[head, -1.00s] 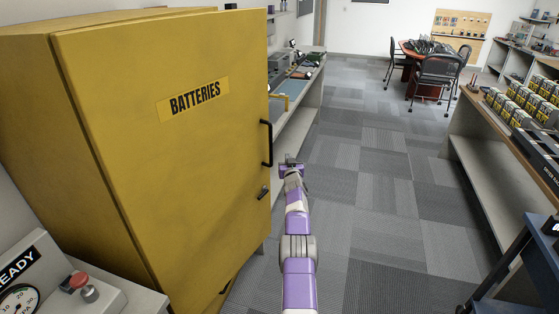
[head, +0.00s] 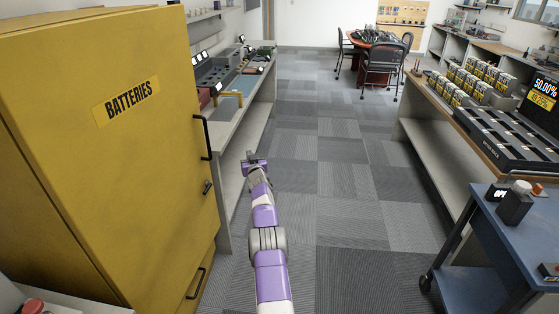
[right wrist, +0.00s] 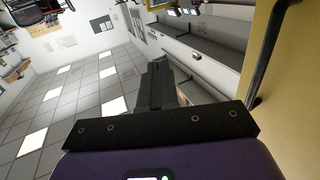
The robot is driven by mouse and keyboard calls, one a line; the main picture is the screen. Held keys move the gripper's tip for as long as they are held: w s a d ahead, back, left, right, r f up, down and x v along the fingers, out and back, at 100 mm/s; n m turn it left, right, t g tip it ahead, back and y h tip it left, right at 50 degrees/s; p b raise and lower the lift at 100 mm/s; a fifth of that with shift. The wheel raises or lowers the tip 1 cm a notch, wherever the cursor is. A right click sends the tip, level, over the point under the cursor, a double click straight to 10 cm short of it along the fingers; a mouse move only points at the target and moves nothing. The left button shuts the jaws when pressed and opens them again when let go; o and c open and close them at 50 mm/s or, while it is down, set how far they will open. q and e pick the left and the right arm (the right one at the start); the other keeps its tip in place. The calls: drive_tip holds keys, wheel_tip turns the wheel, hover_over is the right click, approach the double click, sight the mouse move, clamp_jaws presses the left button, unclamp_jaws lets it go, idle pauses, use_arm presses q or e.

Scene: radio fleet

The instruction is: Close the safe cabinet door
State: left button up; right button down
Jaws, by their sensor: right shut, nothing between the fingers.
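The yellow safe cabinet door (head: 110,180) fills the left of the head view, with a BATTERIES label and a black vertical handle (head: 203,138) near its right edge. It looks shut or nearly shut; I cannot tell whether a small gap is left. My right gripper (head: 254,160) is shut and empty, just right of the door's handle edge and apart from it. In the right wrist view, my closed fingers (right wrist: 160,82) point away, with the yellow door edge (right wrist: 258,50) and the dark handle (right wrist: 278,55) at the right. My left gripper is not in view.
A long bench (head: 250,93) with devices runs beyond the cabinet. A blue cart (head: 500,235) stands at the right, before a counter (head: 425,92) with battery packs. A round table (head: 372,42) with chairs is far back. The tiled floor (head: 340,180) between is clear.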

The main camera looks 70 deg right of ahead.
drive_tip(key=s+d+p, duration=0.1)
drive_tip(key=s+p, duration=0.1)
drive_tip(key=s, duration=0.9)
drive_tip(key=shift+s, duration=0.25)
